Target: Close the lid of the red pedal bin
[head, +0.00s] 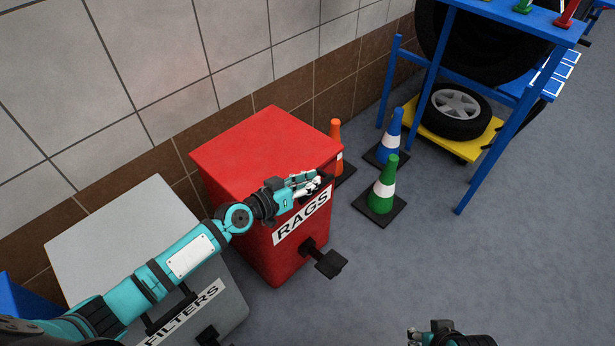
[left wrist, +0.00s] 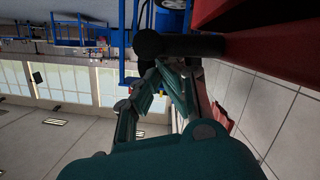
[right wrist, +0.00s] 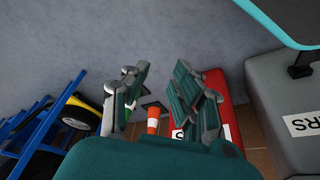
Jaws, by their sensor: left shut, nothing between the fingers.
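The red pedal bin (head: 283,255) stands against the wall, with a white RAGS label on its front and a black pedal below. Its red lid (head: 262,150) lies over the top; I cannot tell whether a small gap is left under it. My left gripper (head: 314,184) is shut and empty at the lid's front edge, by the black handle, partly covering it. The left wrist view shows the red bin (left wrist: 265,45) close beside the fingers, with the dark handle bar (left wrist: 185,46) at the fingertips. My right gripper (right wrist: 158,100) is open and empty, low at the front.
A grey FILTERS bin (head: 125,235) stands left of the red bin, under my left arm. Orange (head: 336,145), blue (head: 391,135) and green (head: 383,185) cones stand to the right. A blue rack (head: 480,130) with tyres is beyond. The floor in front is clear.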

